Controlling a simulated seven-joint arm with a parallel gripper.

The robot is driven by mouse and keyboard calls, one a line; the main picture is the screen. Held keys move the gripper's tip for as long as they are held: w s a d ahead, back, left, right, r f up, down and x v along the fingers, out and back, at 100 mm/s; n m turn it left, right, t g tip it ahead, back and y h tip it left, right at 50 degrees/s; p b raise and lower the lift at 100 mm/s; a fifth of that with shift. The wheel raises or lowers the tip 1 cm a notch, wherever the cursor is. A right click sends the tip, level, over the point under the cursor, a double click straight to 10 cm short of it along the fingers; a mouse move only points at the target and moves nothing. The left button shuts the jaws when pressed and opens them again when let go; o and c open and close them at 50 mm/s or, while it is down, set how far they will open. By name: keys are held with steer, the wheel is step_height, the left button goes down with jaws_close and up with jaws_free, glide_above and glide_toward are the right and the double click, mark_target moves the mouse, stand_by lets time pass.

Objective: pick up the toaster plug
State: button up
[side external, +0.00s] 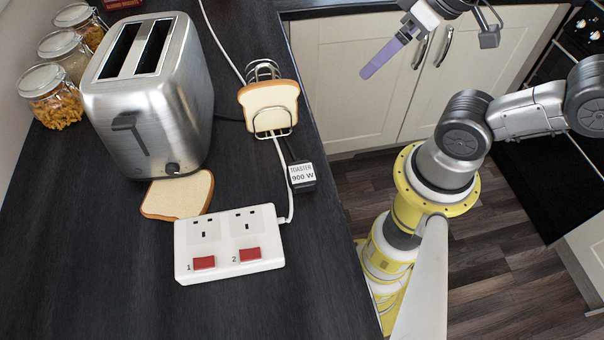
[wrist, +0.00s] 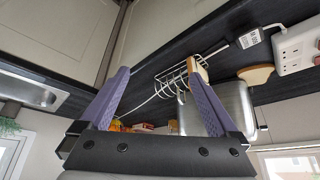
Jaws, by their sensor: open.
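The toaster plug (side external: 302,177) is black with a white label reading "TOASTER 900 W". It lies near the right edge of the dark counter, beside the white cable and above the socket strip (side external: 230,243). In the wrist view the plug (wrist: 250,39) shows at the upper right, label visible, near the strip (wrist: 298,46). My gripper (side external: 384,58), with purple fingers, is at the top of the side view, off the counter in front of the cupboards and well apart from the plug. In the wrist view my gripper (wrist: 158,66) is open and empty.
A wire toast rack (side external: 268,72) holding bread (side external: 269,103) stands just above the plug. The steel toaster (side external: 152,98) stands left, with a bread slice (side external: 178,196) at its foot. Several jars (side external: 50,96) line the wall. A white cable (side external: 284,160) runs past the rack. The lower counter is clear.

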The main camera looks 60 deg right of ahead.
step_height(320, 180, up, 3)
steer(key=w+a+m+g, duration=0.2)
steer(key=a+m, duration=0.1)
steer(key=m, duration=0.5)
steer(key=g, duration=0.4)
glide_above(302, 173)
step_height(302, 173, down, 3)
step_height(302, 173, down, 13)
steer(key=shift+r, duration=0.1)
steer(key=c, duration=1.5)
steer(key=shift+o, duration=0.2)
steer(key=shift+r, duration=0.2)
